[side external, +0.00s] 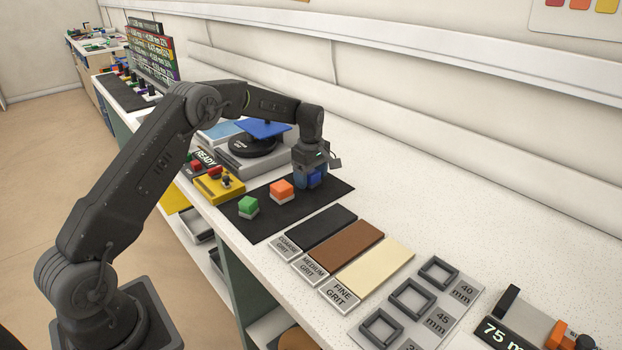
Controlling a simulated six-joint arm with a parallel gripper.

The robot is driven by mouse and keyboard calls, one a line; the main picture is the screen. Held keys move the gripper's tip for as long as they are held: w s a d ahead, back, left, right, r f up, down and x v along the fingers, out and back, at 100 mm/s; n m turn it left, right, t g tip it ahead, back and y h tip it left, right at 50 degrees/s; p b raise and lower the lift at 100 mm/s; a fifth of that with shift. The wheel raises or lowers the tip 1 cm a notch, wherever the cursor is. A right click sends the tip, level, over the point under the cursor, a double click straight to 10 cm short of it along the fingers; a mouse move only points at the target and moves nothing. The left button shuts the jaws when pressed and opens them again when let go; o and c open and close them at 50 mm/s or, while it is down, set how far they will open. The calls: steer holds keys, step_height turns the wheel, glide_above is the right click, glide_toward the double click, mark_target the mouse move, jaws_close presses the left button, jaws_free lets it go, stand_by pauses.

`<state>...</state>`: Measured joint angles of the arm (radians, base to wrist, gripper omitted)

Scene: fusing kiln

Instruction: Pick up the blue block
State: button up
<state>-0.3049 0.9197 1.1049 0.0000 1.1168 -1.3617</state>
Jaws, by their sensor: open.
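The blue block (316,179) is at the right part of the black mat (263,225). My gripper (311,178) points down over it, with the block showing between or just behind its fingers. The jaws are open; whether a finger touches the block cannot be told from this side. My gripper hides part of the block.
A yellow control box (219,187) stands left of the mat. Grit boards (337,248) and square frames (411,298) lie at the front right. The white bench right of the mat is clear.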

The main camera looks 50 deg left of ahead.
steer(key=c, duration=1.1)
steer(key=shift+r, duration=0.1)
step_height(320, 180, up, 4)
steer(key=shift+f, duration=0.15)
steer(key=s+a+r, duration=0.7)
steer(key=s+a, duration=0.1)
steer(key=shift+a, duration=0.25)
